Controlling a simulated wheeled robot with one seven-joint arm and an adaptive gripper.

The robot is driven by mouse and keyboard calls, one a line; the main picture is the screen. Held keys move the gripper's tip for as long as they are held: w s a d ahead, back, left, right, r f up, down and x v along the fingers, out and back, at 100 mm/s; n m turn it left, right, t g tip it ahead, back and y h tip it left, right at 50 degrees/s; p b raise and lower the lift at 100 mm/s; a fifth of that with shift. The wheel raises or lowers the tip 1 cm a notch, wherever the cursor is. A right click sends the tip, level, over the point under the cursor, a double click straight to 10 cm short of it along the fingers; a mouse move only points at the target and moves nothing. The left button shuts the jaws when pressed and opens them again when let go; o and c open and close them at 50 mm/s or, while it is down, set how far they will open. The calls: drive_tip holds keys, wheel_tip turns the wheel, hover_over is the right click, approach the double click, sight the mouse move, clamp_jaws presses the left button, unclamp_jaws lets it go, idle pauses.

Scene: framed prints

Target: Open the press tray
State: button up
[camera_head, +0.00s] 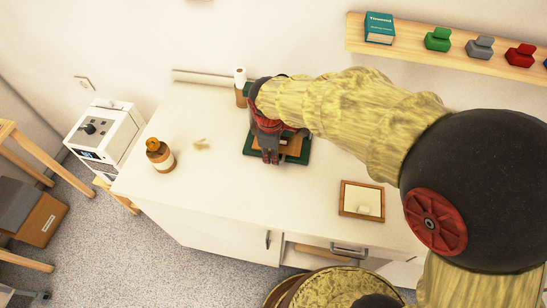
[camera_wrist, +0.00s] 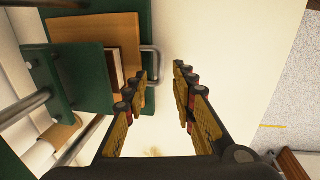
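The press stands on the white worktop, mostly hidden behind my arm in the head view, where its green base (camera_head: 296,157) shows. In the wrist view its green plates (camera_wrist: 75,75) fill the left side. The wooden press tray (camera_wrist: 105,27) lies between green parts, with a bent metal handle (camera_wrist: 157,65) on its right edge. My gripper (camera_wrist: 160,72) is open, with a gap between its two fingers. The handle bar shows near the left fingertip, toward the gap; I cannot tell whether they touch. In the head view my gripper (camera_head: 270,158) points down over the press.
A wooden-framed piece (camera_head: 361,188) lies to the right. A roll (camera_head: 240,76) stands behind the press. A wall shelf (camera_head: 456,53) holds a book and coloured blocks. The worktop between bottle and press is mostly clear.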

drive_tip(key=f, duration=0.2)
drive_tip(key=f+b, duration=0.1)
drive_tip(key=shift+w+f, duration=0.25)
drive_tip(key=shift+f, duration=0.1)
drive_tip(key=shift+c, duration=1)
drive_tip(key=c, duration=0.4)
clamp_jaws()
